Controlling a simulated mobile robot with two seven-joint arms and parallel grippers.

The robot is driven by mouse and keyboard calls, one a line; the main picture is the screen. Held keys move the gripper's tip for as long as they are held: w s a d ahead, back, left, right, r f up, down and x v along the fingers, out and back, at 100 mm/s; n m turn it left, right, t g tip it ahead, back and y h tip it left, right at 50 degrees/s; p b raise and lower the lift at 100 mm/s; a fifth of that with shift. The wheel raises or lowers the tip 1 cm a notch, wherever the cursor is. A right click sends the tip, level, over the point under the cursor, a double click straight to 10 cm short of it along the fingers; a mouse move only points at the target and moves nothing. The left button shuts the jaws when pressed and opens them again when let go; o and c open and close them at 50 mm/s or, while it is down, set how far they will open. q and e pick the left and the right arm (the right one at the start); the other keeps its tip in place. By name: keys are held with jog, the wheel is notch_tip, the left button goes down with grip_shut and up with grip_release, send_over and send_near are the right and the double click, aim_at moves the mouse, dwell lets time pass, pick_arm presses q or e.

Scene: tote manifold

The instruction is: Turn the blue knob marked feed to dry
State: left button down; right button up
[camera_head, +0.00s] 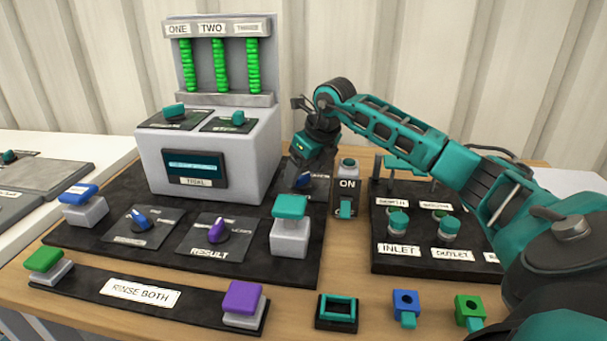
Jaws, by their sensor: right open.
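A blue knob (139,218) stands on a dark plate at the front left of the black board; its small labels are too blurred to read. Another blue piece (304,182) shows beside my right gripper's fingers, mostly hidden by them, and its label cannot be read. I cannot tell which of the two is marked feed. My right gripper (297,181) is open and points down at that second blue piece, right of the grey console; contact cannot be made out. My left gripper is not in view.
The grey console (262,150) stands close left of my right gripper, and the ON switch box (346,190) close right. A purple knob (217,229) marked RESULT and a teal-topped block (290,228) are in front. The INLET and OUTLET panel (400,262) lies under my right arm.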

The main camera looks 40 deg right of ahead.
jog(key=shift+w+f, duration=0.15)
jog(key=shift+f, duration=0.3)
jog(key=c, duration=1.1)
jog(key=shift+o, duration=0.2)
